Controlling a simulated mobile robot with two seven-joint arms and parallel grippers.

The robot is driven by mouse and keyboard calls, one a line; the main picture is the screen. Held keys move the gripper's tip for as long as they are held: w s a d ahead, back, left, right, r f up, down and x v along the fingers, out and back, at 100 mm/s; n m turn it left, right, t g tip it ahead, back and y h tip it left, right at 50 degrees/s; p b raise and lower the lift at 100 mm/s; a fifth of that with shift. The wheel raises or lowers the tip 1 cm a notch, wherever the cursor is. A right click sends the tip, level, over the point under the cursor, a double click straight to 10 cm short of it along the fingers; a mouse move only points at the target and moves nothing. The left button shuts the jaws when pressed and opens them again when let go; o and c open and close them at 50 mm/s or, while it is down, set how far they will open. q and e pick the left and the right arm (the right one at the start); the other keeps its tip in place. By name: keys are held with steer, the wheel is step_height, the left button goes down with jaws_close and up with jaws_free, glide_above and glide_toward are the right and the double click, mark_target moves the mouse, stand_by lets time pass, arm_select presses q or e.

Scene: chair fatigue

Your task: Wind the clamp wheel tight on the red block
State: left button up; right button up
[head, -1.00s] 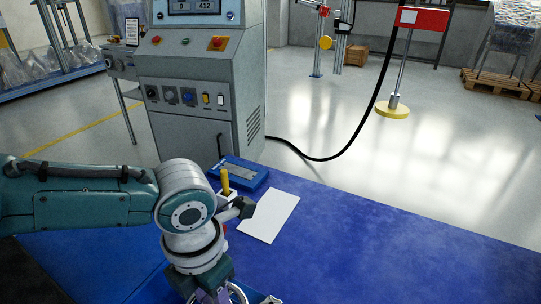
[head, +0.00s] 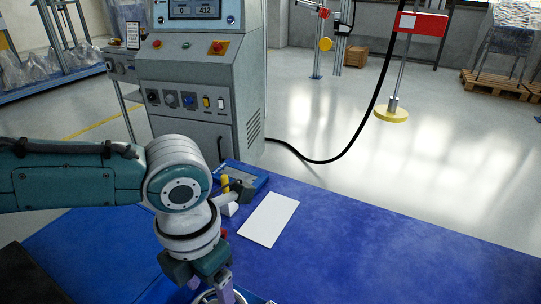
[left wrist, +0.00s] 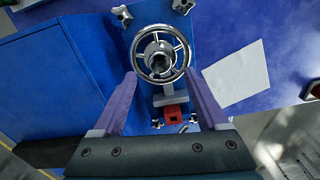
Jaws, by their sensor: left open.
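The clamp wheel (left wrist: 160,53) is a shiny spoked metal ring with a central hub, seen from above in the left wrist view. The red block (left wrist: 173,114) shows just below the wheel, by a grey metal bar. My left gripper (left wrist: 160,74) is open, its two purple fingers on either side of the wheel's near part; I cannot tell whether they touch the rim. In the head view my left gripper (head: 212,285) is at the bottom edge, and part of the wheel's rim is cut off there. My right gripper is not in view.
A white sheet (head: 269,219) lies on the blue table (head: 370,255). A blue case (head: 250,177) and a yellow-handled tool (head: 225,184) are behind my wrist. A grey control cabinet (head: 190,130) stands beyond the table. The table's right side is clear.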

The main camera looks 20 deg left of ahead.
arm_select(q)
step_height(320, 180, up, 5)
steer(key=shift+r+p, duration=0.1)
steer(key=shift+p, duration=0.45)
